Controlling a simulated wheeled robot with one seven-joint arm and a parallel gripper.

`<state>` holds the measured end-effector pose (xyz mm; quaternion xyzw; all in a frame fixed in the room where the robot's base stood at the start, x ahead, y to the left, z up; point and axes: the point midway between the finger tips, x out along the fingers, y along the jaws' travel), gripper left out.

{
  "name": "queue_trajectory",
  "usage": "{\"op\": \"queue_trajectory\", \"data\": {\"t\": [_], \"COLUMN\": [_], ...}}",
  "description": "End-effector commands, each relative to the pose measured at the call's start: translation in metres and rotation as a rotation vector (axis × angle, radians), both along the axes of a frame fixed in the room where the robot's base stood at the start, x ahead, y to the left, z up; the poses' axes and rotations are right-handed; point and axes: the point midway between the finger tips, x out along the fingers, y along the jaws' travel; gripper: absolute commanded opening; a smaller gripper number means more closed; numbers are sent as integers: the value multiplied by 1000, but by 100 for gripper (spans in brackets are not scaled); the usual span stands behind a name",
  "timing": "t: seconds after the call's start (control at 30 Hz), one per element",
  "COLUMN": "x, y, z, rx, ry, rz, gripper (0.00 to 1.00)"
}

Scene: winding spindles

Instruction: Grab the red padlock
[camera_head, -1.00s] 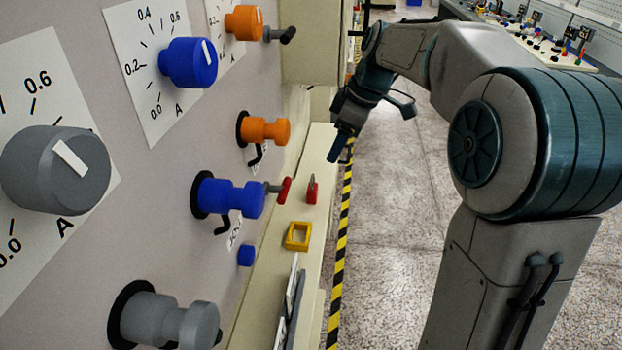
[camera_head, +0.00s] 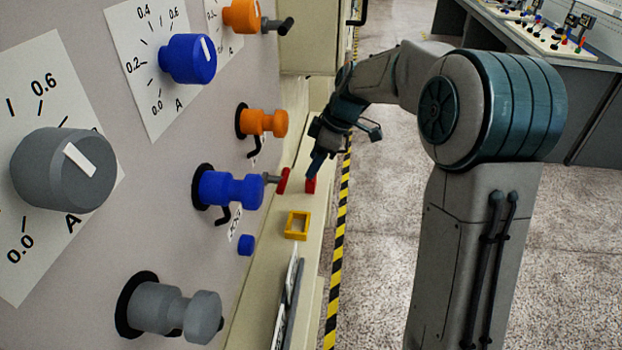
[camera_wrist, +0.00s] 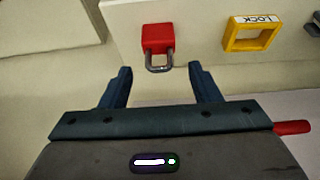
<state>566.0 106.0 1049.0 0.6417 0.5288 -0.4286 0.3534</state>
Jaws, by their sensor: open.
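The red padlock (camera_wrist: 157,38) lies on the cream ledge in the wrist view, its grey shackle pointing toward my gripper. My gripper (camera_wrist: 160,78) is open and empty, with its two dark blue fingers on either side of the shackle's line; whether they reach its height I cannot tell. In the head view the padlock (camera_head: 310,185) is a small red shape on the ledge, partly hidden by my gripper (camera_head: 313,170), whose fingers come down close to it.
A yellow lock frame (camera_head: 297,225) sits on the ledge (camera_head: 277,220) nearer the camera. A red-ended handle (camera_head: 283,181) sticks out beside the blue spindle (camera_head: 230,190). Grey (camera_head: 175,312) and orange (camera_head: 263,121) spindles project from the panel. Open floor lies right of the striped tape (camera_head: 340,240).

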Motion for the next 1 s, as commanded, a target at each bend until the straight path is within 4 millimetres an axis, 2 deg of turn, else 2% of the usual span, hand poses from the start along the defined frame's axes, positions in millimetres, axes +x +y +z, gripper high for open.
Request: {"op": "queue_trajectory", "data": {"t": [0.1, 0.2, 0.47, 0.6, 0.63, 1.0], "x": [1, 2, 2, 2, 2, 3], "y": [7, 10, 11, 11, 11, 11], "z": [-16, -25, -27, -27, -27, -24], "rx": [0, 0, 0, 0, 0, 0], "ry": [3, 0, -1, -1, -1, -3], "rz": [1, 0, 0, 0, 0, -1], "gripper": [56, 56, 56, 17, 14, 14]}}
